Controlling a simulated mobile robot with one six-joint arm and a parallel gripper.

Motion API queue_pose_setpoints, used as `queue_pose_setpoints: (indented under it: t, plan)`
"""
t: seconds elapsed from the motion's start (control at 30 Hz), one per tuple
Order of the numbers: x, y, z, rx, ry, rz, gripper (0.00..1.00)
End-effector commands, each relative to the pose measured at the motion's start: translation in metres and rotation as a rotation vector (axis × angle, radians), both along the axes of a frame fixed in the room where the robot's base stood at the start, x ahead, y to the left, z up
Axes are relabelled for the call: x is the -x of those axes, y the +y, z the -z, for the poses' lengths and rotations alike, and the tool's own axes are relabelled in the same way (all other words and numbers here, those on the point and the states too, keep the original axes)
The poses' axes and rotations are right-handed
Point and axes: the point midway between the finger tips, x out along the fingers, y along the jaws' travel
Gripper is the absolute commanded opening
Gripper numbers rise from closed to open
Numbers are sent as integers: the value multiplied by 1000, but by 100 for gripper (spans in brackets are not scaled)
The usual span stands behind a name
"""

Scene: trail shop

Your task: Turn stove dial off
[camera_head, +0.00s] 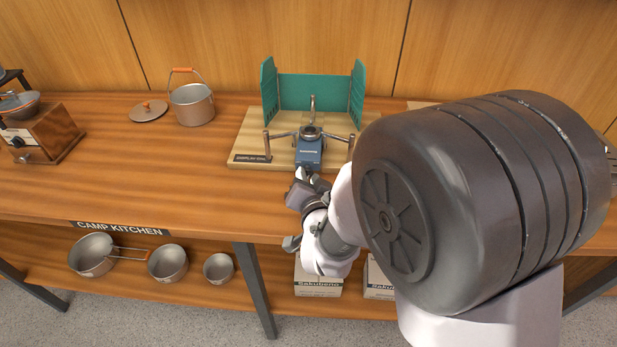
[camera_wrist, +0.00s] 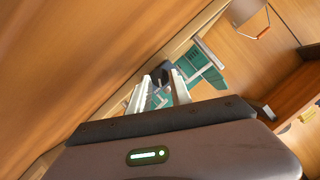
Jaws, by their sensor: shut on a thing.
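A small camp stove with a blue body (camera_head: 309,152) and folding legs stands on a wooden display board (camera_head: 240,148) on the counter. A green windscreen (camera_head: 315,88) stands behind it. My gripper (camera_head: 304,175) is at the front of the blue body, shut on the stove's dial. The dial itself is hidden by the fingers, so I cannot tell its setting. In the wrist view the fingers of my gripper (camera_wrist: 162,84) reach toward the stove, with the green windscreen (camera_wrist: 205,72) beyond them.
A pot with an orange handle (camera_head: 192,104) and its lid (camera_head: 149,110) stand left of the board. A wooden-sided stove (camera_head: 42,136) is at far left. My arm covers the counter's right side.

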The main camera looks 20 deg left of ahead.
Motion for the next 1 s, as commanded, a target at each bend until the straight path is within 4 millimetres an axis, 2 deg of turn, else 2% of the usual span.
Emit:
queue_pose_setpoints:
  t: [0.27, 0.47, 1.0]
  plan:
    - [0, 0, 0, 20, -5, -1, 0]
    - [0, 2, -2, 106, -26, -1, 0]
    - [1, 7, -5, 582, -139, -1, 0]
